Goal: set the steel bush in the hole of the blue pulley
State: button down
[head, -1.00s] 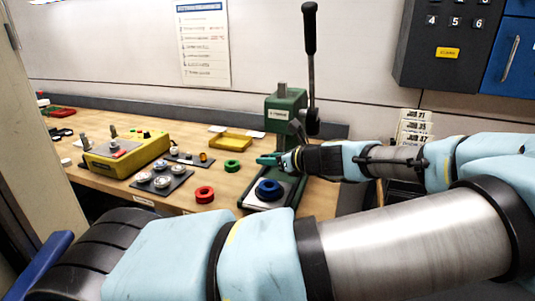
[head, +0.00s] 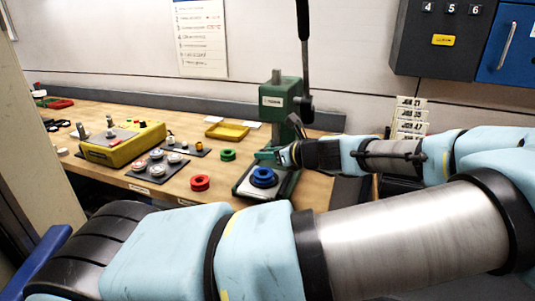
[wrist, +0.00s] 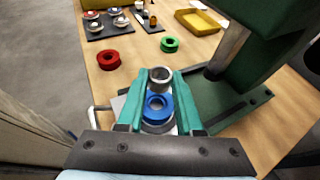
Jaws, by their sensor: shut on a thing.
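The blue pulley (head: 264,178) lies flat on the plate at the foot of the green press; its hole faces up. It also shows in the wrist view (wrist: 158,110), between and beyond my fingers. My gripper (head: 266,155), with green fingers, is just above the pulley in the head view. In the wrist view my gripper (wrist: 162,80) is shut on the steel bush (wrist: 160,76), a short grey ring at the fingertips. The bush appears upright and apart from the pulley, overlapping its far rim in the picture. The bush cannot be made out in the head view.
The green press (head: 280,105) with its tall lever stands right behind the pulley. A red ring (head: 200,183) and a green ring (head: 228,155) lie on the bench to the left. A yellow tray (head: 227,131) and a yellow control box (head: 122,143) are farther back.

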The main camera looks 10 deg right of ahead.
aim_at(267, 175)
jog(key=shift+f+b, duration=1.95)
jog(key=shift+b, duration=0.05)
jog(key=shift+f, duration=0.3)
jog(key=shift+f, duration=0.3)
jog(key=shift+c, duration=2.4)
grip_release()
jog(key=shift+f, duration=0.1)
jog(key=b+v, duration=0.2)
jog(key=v, duration=0.9)
